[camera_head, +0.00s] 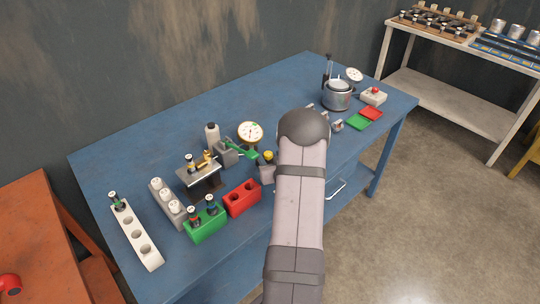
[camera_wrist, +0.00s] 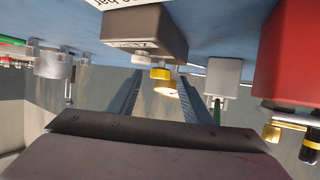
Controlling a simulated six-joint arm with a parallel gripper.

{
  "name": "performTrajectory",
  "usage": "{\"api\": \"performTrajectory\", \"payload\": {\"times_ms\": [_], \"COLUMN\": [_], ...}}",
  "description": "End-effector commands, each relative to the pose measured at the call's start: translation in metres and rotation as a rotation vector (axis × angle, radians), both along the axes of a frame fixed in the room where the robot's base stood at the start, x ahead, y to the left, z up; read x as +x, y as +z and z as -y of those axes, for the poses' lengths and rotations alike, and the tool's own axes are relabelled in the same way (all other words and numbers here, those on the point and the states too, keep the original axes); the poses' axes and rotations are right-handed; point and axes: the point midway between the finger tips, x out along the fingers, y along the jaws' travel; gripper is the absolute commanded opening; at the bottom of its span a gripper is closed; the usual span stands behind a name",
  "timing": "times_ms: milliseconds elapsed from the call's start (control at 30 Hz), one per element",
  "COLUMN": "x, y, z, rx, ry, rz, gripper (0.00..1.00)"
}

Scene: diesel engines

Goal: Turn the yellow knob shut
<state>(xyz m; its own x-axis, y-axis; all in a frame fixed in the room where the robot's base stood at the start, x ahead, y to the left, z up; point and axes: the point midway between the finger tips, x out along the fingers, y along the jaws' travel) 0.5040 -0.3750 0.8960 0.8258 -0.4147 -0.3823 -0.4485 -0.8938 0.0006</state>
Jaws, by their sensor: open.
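The yellow knob (camera_head: 268,155) sits on a small grey box (camera_head: 267,173) near the middle of the blue table. In the wrist view the yellow knob (camera_wrist: 160,73) shows at the labelled face of the grey-brown box (camera_wrist: 146,30). A smaller pale knob (camera_wrist: 140,57) is beside it. My gripper (camera_wrist: 161,80) is open, its two dark fingers pointing toward the box. The yellow knob appears between the fingertips in the picture; I cannot tell whether it lies within their reach. In the head view my arm hides the gripper.
A red two-hole block (camera_head: 242,198) stands close left of the box. A green-handled valve (camera_head: 240,150) and a round gauge (camera_head: 250,132) stand behind and left. A metal pot (camera_head: 338,96) stands farther back right. Bare blue table lies at the back left.

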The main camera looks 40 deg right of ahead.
Motion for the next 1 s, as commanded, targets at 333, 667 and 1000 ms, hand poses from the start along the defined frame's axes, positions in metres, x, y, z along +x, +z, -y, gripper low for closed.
{"api": "performTrajectory", "payload": {"times_ms": [333, 667, 1000], "x": [0.0100, 0.0097, 0.0127], "y": [-0.0052, -0.0050, -0.0057], "z": [0.0045, 0.0045, 0.0029], "rx": [0.001, 0.001, -0.001], "ry": [0.000, 0.000, -0.050], "rz": [0.000, 0.000, 0.003], "gripper": [0.45, 0.04, 0.04]}}
